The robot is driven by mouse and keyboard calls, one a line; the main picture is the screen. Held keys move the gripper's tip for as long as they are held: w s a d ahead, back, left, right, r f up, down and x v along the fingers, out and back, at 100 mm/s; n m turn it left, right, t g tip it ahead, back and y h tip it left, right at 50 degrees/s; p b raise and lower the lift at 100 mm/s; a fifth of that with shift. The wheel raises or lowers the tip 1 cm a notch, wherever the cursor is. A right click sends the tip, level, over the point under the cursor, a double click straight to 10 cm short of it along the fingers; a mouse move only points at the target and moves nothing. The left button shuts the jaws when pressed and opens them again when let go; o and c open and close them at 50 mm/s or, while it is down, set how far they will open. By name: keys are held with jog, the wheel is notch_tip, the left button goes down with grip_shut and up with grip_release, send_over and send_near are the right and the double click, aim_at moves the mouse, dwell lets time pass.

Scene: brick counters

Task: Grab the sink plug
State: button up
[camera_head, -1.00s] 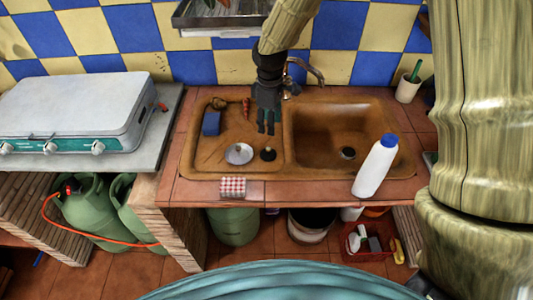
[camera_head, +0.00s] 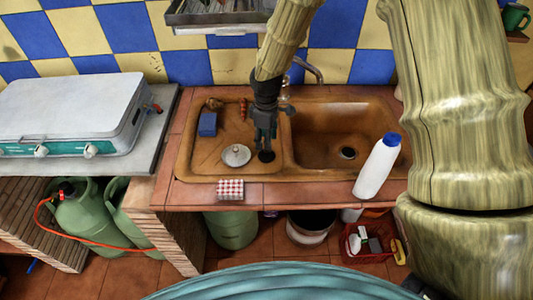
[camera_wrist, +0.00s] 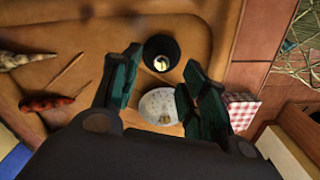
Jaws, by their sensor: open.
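The sink plug (camera_head: 267,156) looks like a small round black piece on the drainboard of the brown sink (camera_head: 285,170), left of the basin. In the wrist view the black plug (camera_wrist: 161,52) shows a pale metal centre and lies between and just beyond my fingertips. My gripper (camera_head: 264,146) points down above the plug and partly hides it in the head view. In the wrist view my gripper (camera_wrist: 162,58) has its two green-black fingers apart, with nothing held. I cannot tell the exact height gap.
A silver disc (camera_head: 236,155) lies close left of the plug. A blue sponge (camera_head: 207,124), a red item (camera_head: 243,109) and a checkered box (camera_head: 230,190) are nearby. A white bottle (camera_head: 378,167) stands at the front right. The basin is empty.

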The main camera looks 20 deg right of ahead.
jog(key=shift+s+f+p, duration=0.15)
jog(key=shift+f+p, duration=0.65)
jog(key=shift+f, duration=0.3)
jog(key=shift+f+p, duration=0.45)
jog(key=shift+f, duration=1.1)
jog(key=shift+c, duration=0.4)
grip_shut()
